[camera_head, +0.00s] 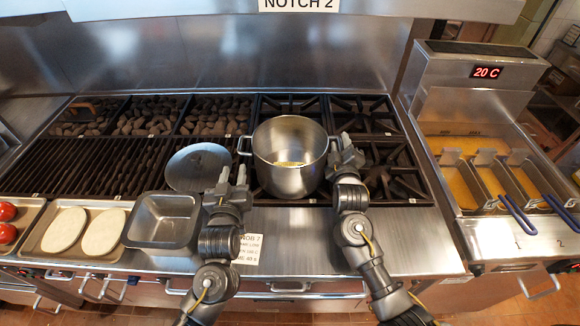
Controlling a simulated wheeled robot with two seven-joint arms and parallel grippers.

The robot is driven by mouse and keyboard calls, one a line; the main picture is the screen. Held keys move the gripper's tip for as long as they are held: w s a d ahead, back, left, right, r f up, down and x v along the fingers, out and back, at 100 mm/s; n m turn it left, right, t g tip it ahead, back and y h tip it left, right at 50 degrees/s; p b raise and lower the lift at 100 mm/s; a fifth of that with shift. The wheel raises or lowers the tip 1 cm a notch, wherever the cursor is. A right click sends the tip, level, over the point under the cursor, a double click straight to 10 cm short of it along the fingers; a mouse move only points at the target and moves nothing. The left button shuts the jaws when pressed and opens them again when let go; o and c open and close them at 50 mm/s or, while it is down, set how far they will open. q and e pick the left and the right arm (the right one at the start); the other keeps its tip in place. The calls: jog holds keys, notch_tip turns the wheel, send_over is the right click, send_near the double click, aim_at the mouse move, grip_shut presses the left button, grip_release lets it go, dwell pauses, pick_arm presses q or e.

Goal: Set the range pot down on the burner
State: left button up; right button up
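The range pot (290,180) is a steel pot with two side handles and some yellowish contents at its bottom. It appears upright over the front left burner (262,185) of the range; its base hides that burner's middle, and I cannot tell whether it rests fully on the grate. My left gripper (233,172) is open, its two fingers apart, just below and in front of the pot's left handle (243,147). My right gripper (345,150) is at the pot's right side by the right handle; the overlap hides whether its fingers are closed on it.
An empty square pan (163,218) and a tray with pale flat rounds (85,232) stand in front. Fryers (490,180) are at the right. The front right burner (395,180) is clear.

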pick_arm(q)
jog(key=shift+s, duration=0.75)
pick_arm(e)
jog(key=s, duration=1.2)
jog(key=shift+a, duration=0.2)
pick_arm(q)
jog(key=shift+a, duration=0.1)
